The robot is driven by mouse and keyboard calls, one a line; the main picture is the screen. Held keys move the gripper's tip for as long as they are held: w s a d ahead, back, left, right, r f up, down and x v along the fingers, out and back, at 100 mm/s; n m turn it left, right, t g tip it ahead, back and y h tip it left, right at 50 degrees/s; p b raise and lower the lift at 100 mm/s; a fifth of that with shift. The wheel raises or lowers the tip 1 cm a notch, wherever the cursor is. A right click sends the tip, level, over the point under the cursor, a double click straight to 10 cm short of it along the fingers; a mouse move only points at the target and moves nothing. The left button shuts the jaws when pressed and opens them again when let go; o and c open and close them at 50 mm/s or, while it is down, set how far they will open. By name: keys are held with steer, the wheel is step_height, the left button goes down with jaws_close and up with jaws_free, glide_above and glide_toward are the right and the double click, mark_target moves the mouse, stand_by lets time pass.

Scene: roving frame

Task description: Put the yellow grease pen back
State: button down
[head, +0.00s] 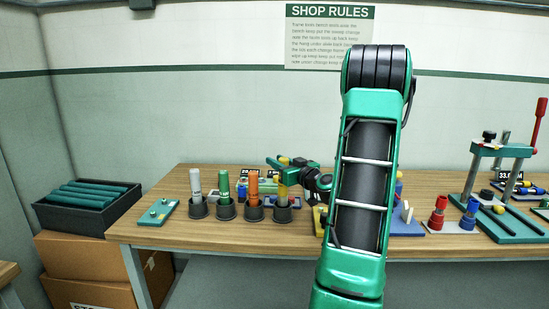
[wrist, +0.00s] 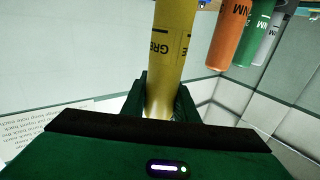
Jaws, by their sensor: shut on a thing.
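The yellow grease pen (wrist: 168,50) stands upright between the fingers of my gripper (wrist: 163,100), which is shut on it. In the head view the pen (head: 282,191) is lined up with the rightmost black cup (head: 282,214) of a row. Its lower end appears at the cup's mouth; I cannot tell how deep it sits inside. My gripper (head: 287,172) holds it near the top, reaching in from the right.
Grey (head: 196,184), green (head: 224,186) and orange (head: 253,187) pens stand in cups to the left, close by. Small blocks and boards lie behind.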

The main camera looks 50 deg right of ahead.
steer(key=shift+f, duration=2.05)
steer(key=c, duration=1.3)
jaws_free()
